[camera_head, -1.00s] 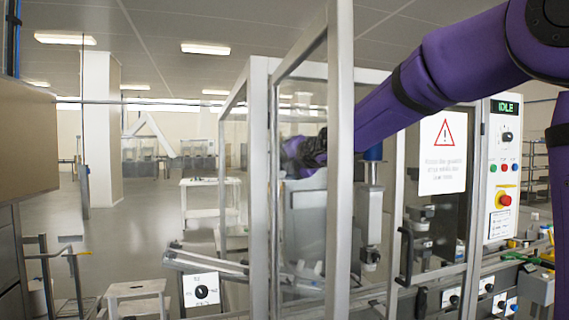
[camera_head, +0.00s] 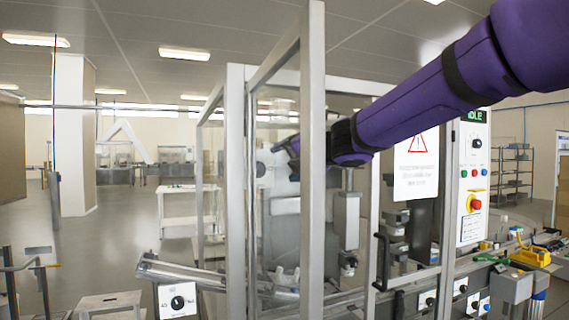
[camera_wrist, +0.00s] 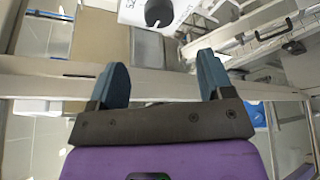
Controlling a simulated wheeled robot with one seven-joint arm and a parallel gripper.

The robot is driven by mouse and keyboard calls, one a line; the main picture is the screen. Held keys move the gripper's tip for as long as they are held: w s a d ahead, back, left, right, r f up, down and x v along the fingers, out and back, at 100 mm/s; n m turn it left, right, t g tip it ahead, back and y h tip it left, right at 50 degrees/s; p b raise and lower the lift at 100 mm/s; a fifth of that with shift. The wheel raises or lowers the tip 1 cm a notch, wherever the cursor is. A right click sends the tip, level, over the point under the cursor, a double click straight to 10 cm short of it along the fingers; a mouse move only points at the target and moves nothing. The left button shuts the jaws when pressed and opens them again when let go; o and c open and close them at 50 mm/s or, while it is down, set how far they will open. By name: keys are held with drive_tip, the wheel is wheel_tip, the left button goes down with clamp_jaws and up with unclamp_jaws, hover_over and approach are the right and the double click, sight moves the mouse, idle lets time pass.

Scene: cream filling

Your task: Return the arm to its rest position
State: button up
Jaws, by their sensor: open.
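My purple arm reaches from the upper right into the machine enclosure in the head view. My gripper (camera_head: 281,147) is at its far end, small and dark, seen left of a metal upright (camera_head: 313,215) that hides part of the hand. In the wrist view the two blue-grey fingers of my gripper (camera_wrist: 163,78) stand well apart with nothing between them. Whether the fingers touch anything in the enclosure cannot be told.
The framed enclosure surrounds the hand closely. A warning sign (camera_head: 416,165), a control panel (camera_head: 473,180) and a black door handle (camera_head: 383,262) are on the right. A white dial box (camera_head: 177,299) shows low left and in the wrist view (camera_wrist: 158,12). Open floor lies left.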

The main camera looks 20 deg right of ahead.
idle(0.3)
drive_tip(key=s+d+f+m+g+h, duration=0.1)
drive_tip(key=s+d+f+m+h, duration=0.25)
drive_tip(key=s+m, duration=0.45)
drive_tip(key=s+d+f+m+g+h, duration=0.15)
drive_tip(key=s+d+m+h, duration=0.3)
drive_tip(key=m, duration=0.55)
drive_tip(key=s+a+f+m+g+y, duration=0.1)
drive_tip(key=s+a+f+m+g, duration=0.1)
drive_tip(key=s+f+m, duration=0.3)
drive_tip(key=s+a+f+m+g+y, duration=0.2)
drive_tip(key=s+f+m+g, duration=0.3)
drive_tip(key=s, duration=0.8)
wheel_tip(320, 180, down, 4)
drive_tip(key=shift+s+a+r, duration=0.2)
drive_tip(key=shift+a+r, duration=0.05)
drive_tip(key=shift+a, duration=0.1)
drive_tip(key=shift+c, duration=0.3)
